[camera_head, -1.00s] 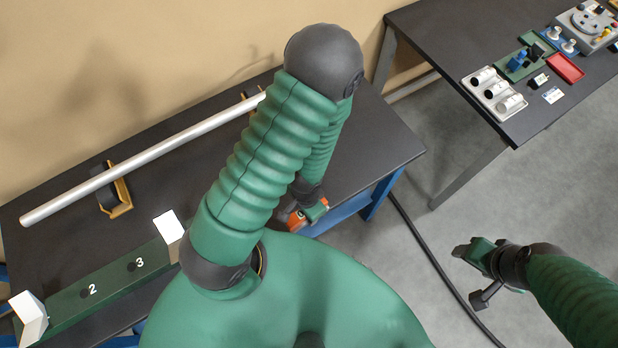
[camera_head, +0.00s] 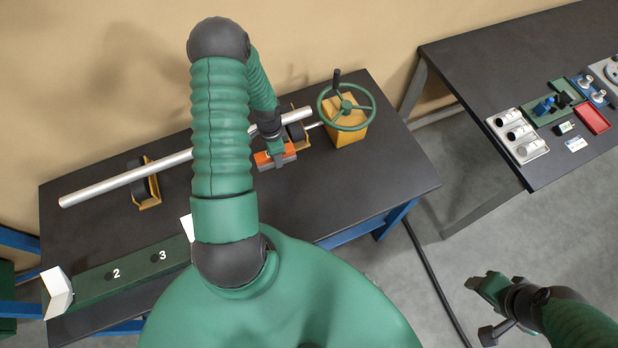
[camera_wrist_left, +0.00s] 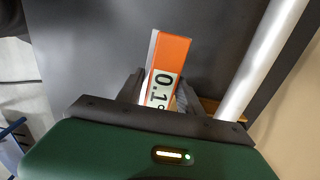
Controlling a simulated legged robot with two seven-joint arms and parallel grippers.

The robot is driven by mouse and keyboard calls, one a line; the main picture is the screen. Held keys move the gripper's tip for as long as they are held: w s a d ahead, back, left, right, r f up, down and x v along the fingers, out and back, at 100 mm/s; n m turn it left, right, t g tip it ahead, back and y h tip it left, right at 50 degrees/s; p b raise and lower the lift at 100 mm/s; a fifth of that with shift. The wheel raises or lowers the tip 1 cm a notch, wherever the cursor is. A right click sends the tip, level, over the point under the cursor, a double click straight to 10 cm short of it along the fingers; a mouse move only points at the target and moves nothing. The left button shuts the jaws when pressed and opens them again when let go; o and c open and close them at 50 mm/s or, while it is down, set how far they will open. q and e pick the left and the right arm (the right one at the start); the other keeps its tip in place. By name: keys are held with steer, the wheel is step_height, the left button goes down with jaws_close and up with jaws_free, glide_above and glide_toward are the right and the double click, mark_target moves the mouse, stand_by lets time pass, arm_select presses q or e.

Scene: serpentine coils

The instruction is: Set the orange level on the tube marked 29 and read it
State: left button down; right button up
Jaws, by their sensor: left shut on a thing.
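The orange level (camera_head: 263,158) is in my left gripper (camera_head: 277,157), in front of the right part of the silver tube (camera_head: 130,177). In the left wrist view the level (camera_wrist_left: 170,60) sits between the fingers (camera_wrist_left: 160,92), and its display shows "0.1°", partly covered at the end. The tube (camera_wrist_left: 262,62) runs beside it, with a gap between them. The tube lies on two yellow supports with dark rollers; my left arm hides its middle. No mark 29 is legible. My right gripper (camera_head: 482,284) hangs over the floor, its jaw opening unclear.
A green handwheel (camera_head: 347,106) on a yellow block stands at the tube's right end. A green block (camera_head: 135,268) marked 2 and 3 lies at the front left. A second table (camera_head: 470,60) at the right holds a white tray (camera_head: 517,135) and a red tray (camera_head: 594,119).

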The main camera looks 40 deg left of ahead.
arm_select(q)
steer(key=s+a+r, duration=0.3)
steer(key=s+a, duration=0.3)
steer(key=a, duration=0.1)
steer(key=s+a+r, duration=0.3)
steer(key=s+a, duration=0.3)
steer(key=a, duration=0.2)
steer(key=s+a+r, duration=0.3)
steer(key=s+a, duration=0.4)
steer(key=shift+s+a+r+p, duration=0.1)
steer(key=shift+a+r+p, duration=0.1)
steer(key=shift+a+p, duration=0.15)
steer(key=shift+s+f, duration=0.15)
steer(key=shift+s, duration=0.05)
steer(key=b, duration=0.4)
glide_above(187, 151)
step_height(187, 151, down, 4)
steer(key=shift+f, duration=0.3)
steer(key=shift+d+p, duration=0.1)
steer(key=shift+p, duration=0.25)
